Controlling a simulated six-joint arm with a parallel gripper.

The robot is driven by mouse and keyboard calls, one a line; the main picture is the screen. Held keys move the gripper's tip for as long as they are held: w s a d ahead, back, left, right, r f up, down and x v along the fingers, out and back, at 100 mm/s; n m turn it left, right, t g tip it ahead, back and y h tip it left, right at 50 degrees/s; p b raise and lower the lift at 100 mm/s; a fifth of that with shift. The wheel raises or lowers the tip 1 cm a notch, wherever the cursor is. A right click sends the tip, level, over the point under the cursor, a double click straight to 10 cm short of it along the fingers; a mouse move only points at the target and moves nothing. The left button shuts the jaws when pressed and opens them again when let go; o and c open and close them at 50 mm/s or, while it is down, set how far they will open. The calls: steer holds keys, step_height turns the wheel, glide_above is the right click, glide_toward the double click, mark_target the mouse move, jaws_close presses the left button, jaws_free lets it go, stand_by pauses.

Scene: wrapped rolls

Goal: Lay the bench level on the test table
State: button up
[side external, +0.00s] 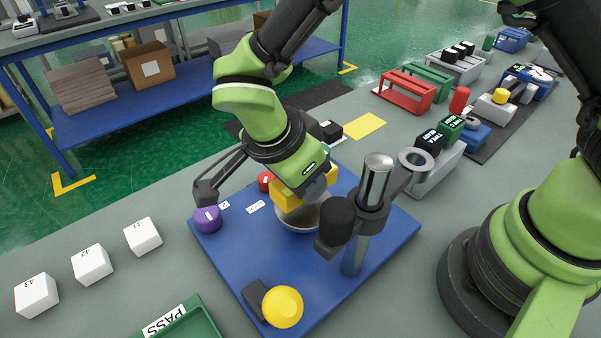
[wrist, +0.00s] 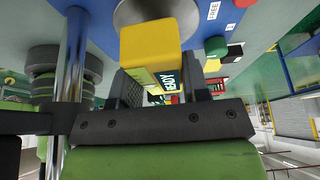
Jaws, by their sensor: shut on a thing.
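A yellow block, which looks like the bench level (side external: 291,196), is held in my gripper (side external: 312,186) low over a round metal disc, apparently the test table (side external: 297,221). The disc sits on a blue base plate (side external: 235,262). In the wrist view the yellow block (wrist: 150,42) is between the dark fingers of my gripper (wrist: 165,84), and part of the grey disc (wrist: 155,9) shows beyond it. I cannot tell whether the block touches the disc. My gripper and the block hide part of the disc.
A metal post with a dark clamp (side external: 371,205) stands close right of my gripper. A purple knob (side external: 207,219), a red knob (side external: 265,181) and a yellow ball (side external: 282,306) are on the plate. White numbered blocks (side external: 92,264) and a green PASS tray (side external: 185,325) lie left and front.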

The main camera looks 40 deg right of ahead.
steer(key=shift+f, duration=0.1)
steer(key=shift+f, duration=1.3)
steer(key=o, duration=1.1)
